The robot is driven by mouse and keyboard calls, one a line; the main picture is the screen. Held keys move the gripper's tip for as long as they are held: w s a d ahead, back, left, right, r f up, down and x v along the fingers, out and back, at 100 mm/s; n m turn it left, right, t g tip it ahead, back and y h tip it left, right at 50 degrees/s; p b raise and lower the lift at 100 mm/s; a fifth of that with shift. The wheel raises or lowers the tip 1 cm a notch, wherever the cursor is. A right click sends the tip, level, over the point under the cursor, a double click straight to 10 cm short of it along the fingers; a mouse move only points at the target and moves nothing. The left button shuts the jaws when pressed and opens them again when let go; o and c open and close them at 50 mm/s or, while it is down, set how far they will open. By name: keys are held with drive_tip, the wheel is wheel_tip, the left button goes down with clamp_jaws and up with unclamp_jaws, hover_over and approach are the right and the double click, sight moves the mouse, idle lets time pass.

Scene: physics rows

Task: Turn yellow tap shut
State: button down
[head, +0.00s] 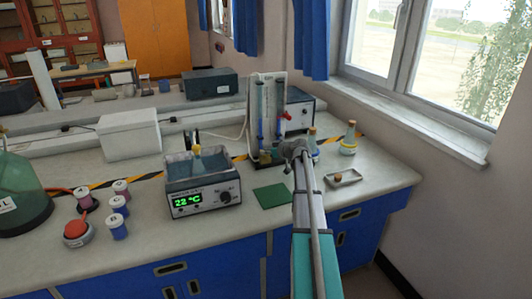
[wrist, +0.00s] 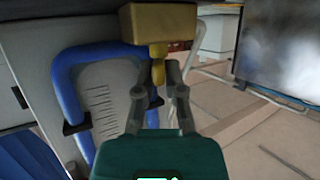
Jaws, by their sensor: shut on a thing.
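The yellow tap shows in the wrist view as a boxy yellow body (wrist: 158,23) with a narrow stem and handle (wrist: 158,70) hanging below it. My gripper (wrist: 159,88) has its two grey fingers on either side of the handle and is shut on it. In the head view my gripper (head: 293,149) is at the low front of the panel with tubes (head: 268,105). A small yellow block (head: 265,157), seemingly the tap body, shows just left of it. The handle is hidden there behind my gripper.
A blue pipe (wrist: 62,90) runs close beside the tap. A water bath (head: 203,182) stands left, flasks (head: 348,140) and a small tray (head: 345,178) right. A green mat (head: 272,196) lies in front.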

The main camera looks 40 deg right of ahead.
drive_tip(key=shift+a+m+h, duration=0.2)
drive_tip(key=shift+m+h, duration=0.2)
drive_tip(key=shift+h, duration=0.1)
drive_tip(key=shift+s+a+m+h, duration=0.1)
drive_tip(key=shift+m+h, duration=0.7)
drive_tip(key=shift+h, duration=0.1)
drive_tip(key=shift+m+h, duration=1.5)
drive_tip(key=shift+h, duration=0.3)
drive_tip(key=shift+m+h, duration=0.3)
drive_tip(key=c, duration=0.7)
unclamp_jaws()
drive_tip(key=shift+c, duration=0.2)
drive_tip(key=shift+n+y, duration=0.5)
